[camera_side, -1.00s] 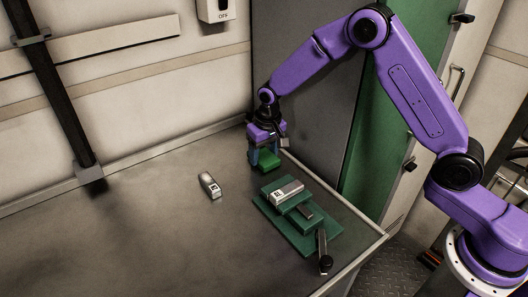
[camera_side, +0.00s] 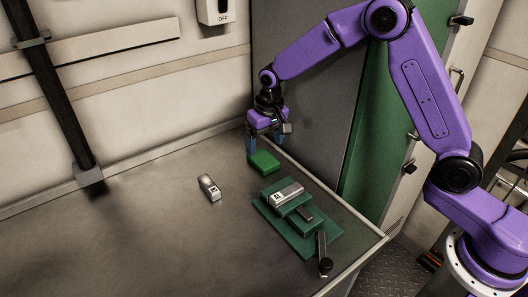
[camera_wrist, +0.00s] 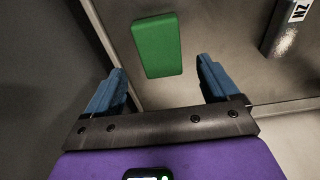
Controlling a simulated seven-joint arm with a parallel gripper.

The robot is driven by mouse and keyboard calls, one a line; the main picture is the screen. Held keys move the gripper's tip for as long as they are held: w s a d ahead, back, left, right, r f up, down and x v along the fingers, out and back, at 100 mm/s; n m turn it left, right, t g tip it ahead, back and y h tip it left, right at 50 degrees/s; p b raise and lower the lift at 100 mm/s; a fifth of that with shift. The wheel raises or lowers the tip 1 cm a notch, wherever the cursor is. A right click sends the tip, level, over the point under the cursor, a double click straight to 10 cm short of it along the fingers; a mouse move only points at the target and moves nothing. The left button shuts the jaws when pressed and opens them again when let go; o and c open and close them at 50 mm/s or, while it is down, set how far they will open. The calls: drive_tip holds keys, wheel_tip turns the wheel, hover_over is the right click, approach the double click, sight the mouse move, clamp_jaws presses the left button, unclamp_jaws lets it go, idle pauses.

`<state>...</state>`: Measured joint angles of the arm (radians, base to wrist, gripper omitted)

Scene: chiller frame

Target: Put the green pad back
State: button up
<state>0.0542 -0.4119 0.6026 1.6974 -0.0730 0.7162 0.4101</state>
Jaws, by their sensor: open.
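The green pad (camera_side: 264,162) is a flat bright-green block lying on the metal table near its back right edge. It also shows in the wrist view (camera_wrist: 158,45), just ahead of the fingertips. My gripper (camera_side: 265,145) is above the pad, with its blue fingers apart. In the wrist view my gripper (camera_wrist: 162,82) is open and empty, and the pad is clear of both fingers.
A dark-green stepped fixture (camera_side: 325,243) stands to the front right, holding a silver labelled block (camera_side: 287,193) and a black-knobbed lever (camera_side: 322,252). Another silver labelled block (camera_side: 209,187) lies left of it. The table's left side (camera_side: 110,235) is clear.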

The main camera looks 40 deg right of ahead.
sight(267, 161)
wheel_tip(267, 161, up, 7)
drive_tip(key=s, duration=0.1)
drive_tip(key=s+r+n, duration=0.3)
drive_tip(key=s+n, duration=0.3)
drive_tip(key=s, duration=1.1)
drive_tip(key=s+d+f+n, duration=0.1)
drive_tip(key=s+d+n, duration=0.2)
drive_tip(key=s, duration=0.7)
drive_tip(key=s+d+n+g, duration=0.1)
drive_tip(key=s+d+n, duration=0.2)
drive_tip(key=s, duration=0.6)
drive_tip(key=shift+s+d+f+n, duration=0.3)
drive_tip(key=shift+s+d+f, duration=0.1)
drive_tip(key=shift+d, duration=0.65)
drive_tip(key=shift+w, duration=0.1)
drive_tip(key=shift+c, duration=0.3)
